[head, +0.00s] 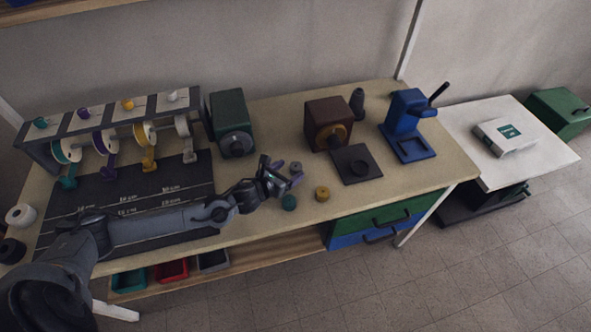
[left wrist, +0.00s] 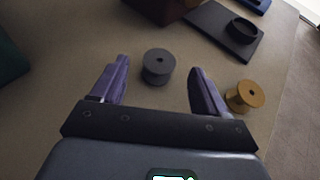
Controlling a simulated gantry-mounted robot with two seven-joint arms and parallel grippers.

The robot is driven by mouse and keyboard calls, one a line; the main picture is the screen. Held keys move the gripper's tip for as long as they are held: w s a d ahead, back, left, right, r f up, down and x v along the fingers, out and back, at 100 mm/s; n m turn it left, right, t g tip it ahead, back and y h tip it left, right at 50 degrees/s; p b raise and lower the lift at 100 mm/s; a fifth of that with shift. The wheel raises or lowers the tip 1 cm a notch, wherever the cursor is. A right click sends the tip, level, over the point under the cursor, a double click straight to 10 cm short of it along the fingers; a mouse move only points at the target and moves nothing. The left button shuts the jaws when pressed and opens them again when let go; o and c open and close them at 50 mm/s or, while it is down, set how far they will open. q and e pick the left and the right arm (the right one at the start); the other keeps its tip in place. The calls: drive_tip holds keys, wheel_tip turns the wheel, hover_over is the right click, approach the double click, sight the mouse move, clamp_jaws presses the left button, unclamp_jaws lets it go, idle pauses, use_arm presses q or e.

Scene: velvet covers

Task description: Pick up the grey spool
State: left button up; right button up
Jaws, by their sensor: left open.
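The grey spool (head: 296,167) stands on the tabletop, just past my left gripper (head: 283,172) in the head view. In the left wrist view the grey spool (left wrist: 157,68) appears in the gap between the two purple fingertips, with clear space on both sides. My left gripper is open and empty. I cannot tell how high the fingertips are above the table. My right gripper is not in view.
A yellow spool (head: 322,193) and a teal spool (head: 289,202) stand close by. Beyond are a brown box machine (head: 328,124), a black square plate (head: 355,163) and a blue press (head: 408,125). A green machine (head: 231,124) and a spool rack (head: 110,130) stand left.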

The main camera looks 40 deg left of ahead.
sight(295, 168)
use_arm(q)
drive_tip(key=shift+x, duration=1.5)
drive_tip(key=c, duration=1.1)
